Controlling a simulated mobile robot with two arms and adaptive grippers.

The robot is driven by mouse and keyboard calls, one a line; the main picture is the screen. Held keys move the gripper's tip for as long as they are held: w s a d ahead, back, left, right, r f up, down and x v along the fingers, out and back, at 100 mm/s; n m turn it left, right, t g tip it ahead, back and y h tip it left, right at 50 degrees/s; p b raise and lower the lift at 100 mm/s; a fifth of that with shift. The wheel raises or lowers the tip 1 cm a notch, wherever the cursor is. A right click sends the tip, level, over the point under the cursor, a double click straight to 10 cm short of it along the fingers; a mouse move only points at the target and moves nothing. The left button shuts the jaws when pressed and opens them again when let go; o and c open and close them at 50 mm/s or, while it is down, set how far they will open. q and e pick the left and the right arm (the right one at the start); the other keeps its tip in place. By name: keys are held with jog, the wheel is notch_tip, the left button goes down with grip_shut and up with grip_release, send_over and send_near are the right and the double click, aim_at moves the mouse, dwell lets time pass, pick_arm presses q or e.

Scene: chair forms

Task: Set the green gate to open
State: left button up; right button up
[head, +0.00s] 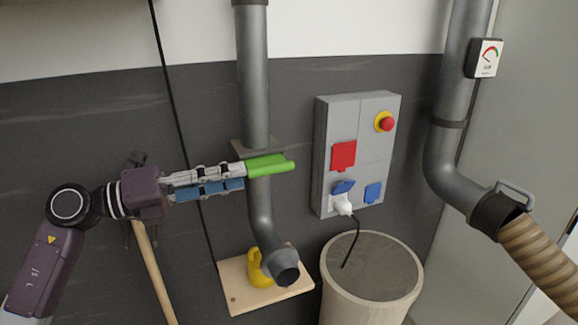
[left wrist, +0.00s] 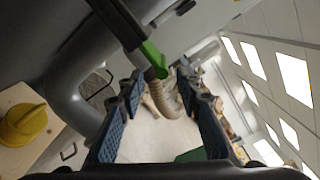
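The green gate (head: 270,165) sits on the vertical grey pipe, with a flat grey plate (head: 256,144) at the pipe joint. Its green part points sideways across the pipe in the head view; in the left wrist view the green end (left wrist: 154,60) is on a dark bar. My left gripper (head: 243,177) is beside the green part's left end in the head view. In the left wrist view my left gripper (left wrist: 160,82) has its blue-padded fingers apart, with nothing between the pads. The green end shows just above the fingertips. I cannot tell if they touch. My right gripper is not in view.
A grey panel (head: 342,118) with a red button and sockets is on the wall right of the pipe. Below are a bin (head: 372,285) and a yellow object (head: 257,268) on a wooden board (head: 238,290). A second pipe (head: 448,125) with a hose stands at right.

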aim_at(273, 170)
pick_arm(q)
jog(key=x, duration=0.3)
jog(key=shift+d+r+p, duration=0.1)
jog(key=shift+d+p, duration=0.05)
jog(key=shift+p, duration=0.25)
jog(key=p+x, duration=0.2)
jog(key=x, duration=0.2)
jog(key=shift+w+d, duration=0.1)
jog(key=shift+d, duration=0.25)
jog(key=shift+w+d, duration=0.1)
jog(key=shift+d, duration=0.3)
grip_shut()
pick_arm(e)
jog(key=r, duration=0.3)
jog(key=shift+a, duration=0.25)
